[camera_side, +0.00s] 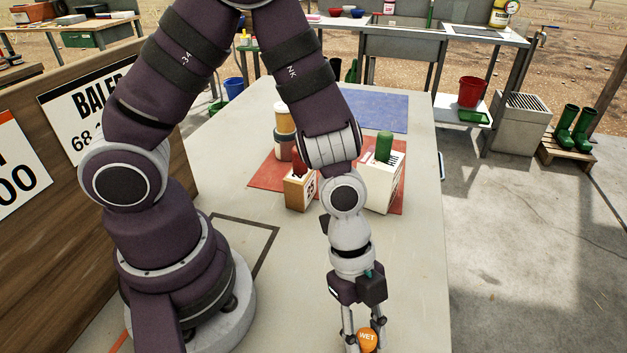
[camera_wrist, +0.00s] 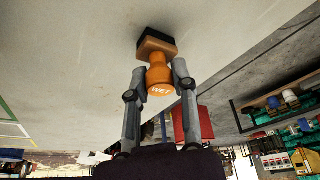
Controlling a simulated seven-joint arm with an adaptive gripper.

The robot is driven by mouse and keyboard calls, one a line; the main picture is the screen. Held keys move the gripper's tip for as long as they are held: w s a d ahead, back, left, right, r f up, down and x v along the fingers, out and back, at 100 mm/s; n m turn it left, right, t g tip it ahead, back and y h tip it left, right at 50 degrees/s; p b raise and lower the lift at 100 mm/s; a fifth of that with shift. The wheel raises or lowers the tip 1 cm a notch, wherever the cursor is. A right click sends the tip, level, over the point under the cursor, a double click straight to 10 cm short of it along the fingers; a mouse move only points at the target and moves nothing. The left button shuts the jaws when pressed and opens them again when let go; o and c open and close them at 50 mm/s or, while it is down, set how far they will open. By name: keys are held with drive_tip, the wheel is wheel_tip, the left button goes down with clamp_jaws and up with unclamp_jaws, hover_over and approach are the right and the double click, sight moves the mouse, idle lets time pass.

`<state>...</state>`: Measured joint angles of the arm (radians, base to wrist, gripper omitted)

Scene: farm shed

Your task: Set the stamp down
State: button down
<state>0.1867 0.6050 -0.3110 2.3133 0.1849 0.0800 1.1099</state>
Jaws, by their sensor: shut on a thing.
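The stamp (camera_side: 368,341) has an orange handle marked "WET". It shows at the bottom edge of the side view, where its lower part is cut off. In the wrist view the stamp (camera_wrist: 160,82) also shows a wooden block and a dark pad at its far end. My gripper (camera_side: 357,342) is shut on the orange handle, with one finger on each side in the wrist view (camera_wrist: 158,72). The pad is close to the pale tabletop (camera_side: 420,290); I cannot tell whether it touches.
A red mat (camera_side: 268,176) holds a wooden box (camera_side: 300,193), a white box (camera_side: 384,190) and stacked jars (camera_side: 284,125). A blue mat (camera_side: 385,110) lies farther back. A dark outlined square (camera_side: 270,250) is beside my base. The table's right edge is near my gripper.

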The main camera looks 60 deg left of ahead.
drive_tip(key=c, duration=0.9)
unclamp_jaws()
drive_tip(key=a+r+n+t+y, duration=0.4)
drive_tip(key=a+r+n+t, duration=0.1)
drive_tip(key=a+r+n, duration=1.1)
wheel_tip(320, 180, up, 2)
drive_tip(key=shift+a+n+t+y, duration=0.3)
drive_tip(key=shift+a+n, duration=0.05)
drive_tip(key=shift+n, duration=0.65)
